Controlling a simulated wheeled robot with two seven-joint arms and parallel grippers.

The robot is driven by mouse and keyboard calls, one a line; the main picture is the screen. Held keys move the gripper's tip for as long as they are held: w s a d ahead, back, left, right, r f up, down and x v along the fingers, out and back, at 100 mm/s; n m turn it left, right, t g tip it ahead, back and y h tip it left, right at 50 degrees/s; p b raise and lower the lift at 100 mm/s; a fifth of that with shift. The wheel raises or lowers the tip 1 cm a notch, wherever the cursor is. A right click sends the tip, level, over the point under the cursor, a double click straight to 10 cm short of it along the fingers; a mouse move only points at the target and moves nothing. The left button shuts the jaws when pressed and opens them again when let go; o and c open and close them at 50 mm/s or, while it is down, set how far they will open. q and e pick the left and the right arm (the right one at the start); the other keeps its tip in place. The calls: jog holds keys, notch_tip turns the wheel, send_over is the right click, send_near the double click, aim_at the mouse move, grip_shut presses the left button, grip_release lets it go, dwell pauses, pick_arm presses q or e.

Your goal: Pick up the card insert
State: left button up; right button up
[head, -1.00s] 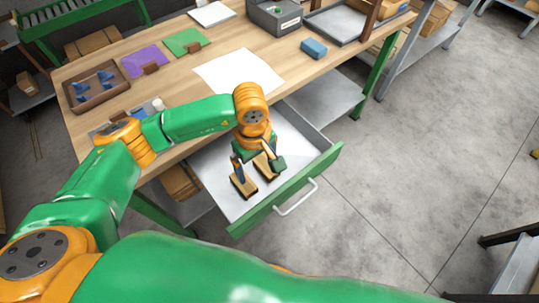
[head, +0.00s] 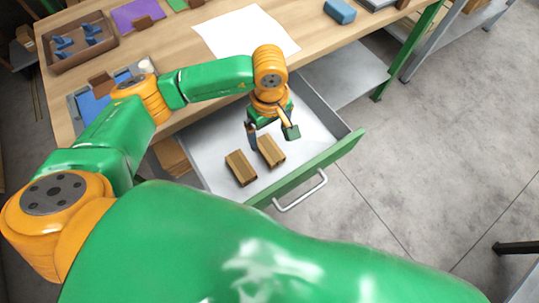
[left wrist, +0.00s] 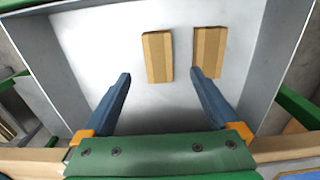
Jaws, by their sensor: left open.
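Two brown, cardboard-like ribbed pieces lie side by side in the open drawer, a left one (head: 241,168) and a right one (head: 271,151). I cannot tell which is the card insert. My left gripper (head: 271,135) is open and empty above the drawer, by their far ends. In the left wrist view, both the left piece (left wrist: 158,57) and the right piece (left wrist: 209,52) lie beyond the left gripper's fingertips (left wrist: 160,75). The right fingertip overlaps the near corner of the right piece in the picture; contact is not clear. My right gripper is not in view.
The grey drawer (head: 215,137) has a green front (head: 330,160) and side walls around the pieces. On the wooden table (head: 185,62) are a white sheet (head: 245,33), a blue block (head: 340,11) and a brown tray (head: 108,38). The drawer's right part is clear.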

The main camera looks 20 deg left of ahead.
aim_at(269, 148)
pick_arm(q)
jog(key=shift+w+f+b, duration=0.2)
jog(key=shift+f+b, duration=0.25)
jog(key=shift+f, duration=0.75)
notch_tip(269, 148, down, 6)
jog(key=shift+a+r+p, duration=0.1)
jog(key=shift+p, duration=0.55)
jog(key=shift+f, duration=0.45)
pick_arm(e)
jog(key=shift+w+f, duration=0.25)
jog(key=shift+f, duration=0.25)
